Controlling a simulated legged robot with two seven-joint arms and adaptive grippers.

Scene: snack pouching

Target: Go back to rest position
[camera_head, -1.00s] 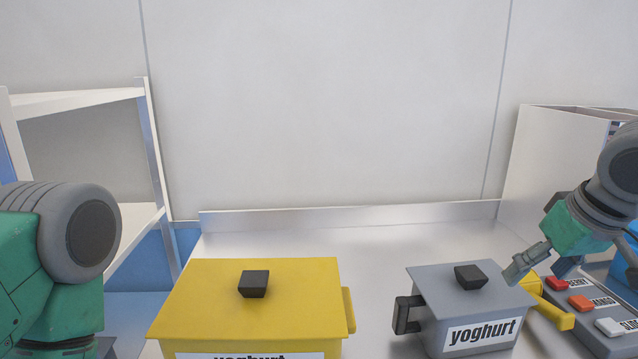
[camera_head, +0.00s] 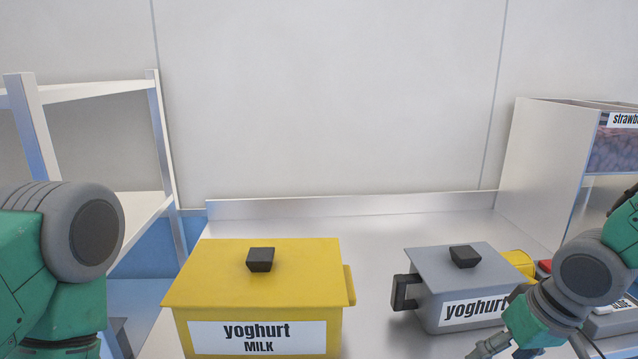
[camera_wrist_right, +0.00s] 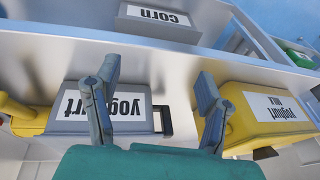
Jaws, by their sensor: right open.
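My right gripper (camera_head: 490,345) is low at the right of the head view, in front of the grey yoghurt pot. In the right wrist view its fingers (camera_wrist_right: 158,78) are spread apart with nothing between them. My left arm (camera_head: 70,260) shows at the left edge, but its gripper is out of view. The grey yoghurt pot (camera_head: 425,265) has its lid on and a black handle; it shows upside down in the wrist view (camera_wrist_right: 75,92). The yellow yoghurt milk pot (camera_head: 200,280) stands left of it, lid on; it shows in the wrist view too (camera_wrist_right: 245,125).
A white shelf (camera_head: 150,200) stands at the left. A tall dispenser with a strawberry label (camera_head: 550,170) stands at the right. A button panel (camera_head: 610,315) is partly hidden behind my right arm. The counter (camera_head: 370,230) behind the pots is clear.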

